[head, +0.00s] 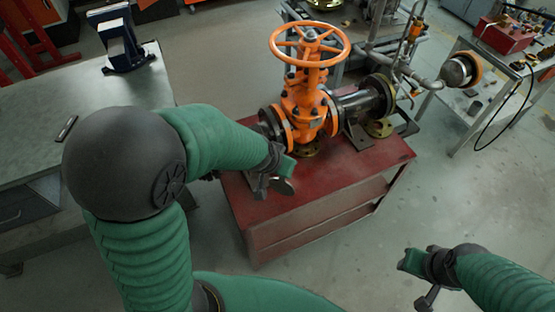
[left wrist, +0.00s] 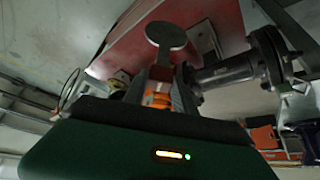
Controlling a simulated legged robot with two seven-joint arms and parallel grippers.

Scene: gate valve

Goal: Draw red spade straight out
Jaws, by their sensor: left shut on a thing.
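My left gripper (head: 268,183) is over the near left part of the red bench top. It is shut on a flat round disc on a short stem, which I take to be the spade (head: 284,186). The disc looks grey-brown rather than red. It shows beyond the fingers in the left wrist view (left wrist: 167,35). The disc is apart from the orange gate valve (head: 304,95), in front of its near flange. My right gripper (head: 425,283) is at the lower right, away from the bench; its jaws are unclear.
The valve, with its orange handwheel (head: 310,45), and a dark flanged pipe (head: 362,103) stand on the red bench (head: 330,185). A grey workbench (head: 35,125) with a vise (head: 122,40) is at left. A side table (head: 470,95) stands at right. Floor between is clear.

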